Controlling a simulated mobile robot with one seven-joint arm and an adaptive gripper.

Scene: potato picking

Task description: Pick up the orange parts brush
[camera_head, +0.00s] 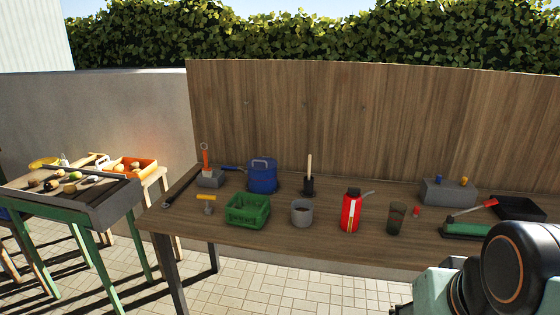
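I cannot tell for sure which thing is the orange parts brush. An upright tool with an orange handle (205,158) and a ring at its top stands at a grey block (210,179) on the left of the long wooden table. A small tool with a yellow-orange head (206,198) lies in front of it, near the table's left end. My gripper is not in view. Only a dark, rounded joint of my arm shows at the bottom right, hiding the table's front right corner.
The wooden table (270,235) also holds a blue canister (262,176), a green crate (247,211), a grey cup (302,214), a red bottle (350,213) and a dark tumbler (396,219). A wooden panel (330,120) stands behind. A green-legged sorting table (118,206) is at left.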

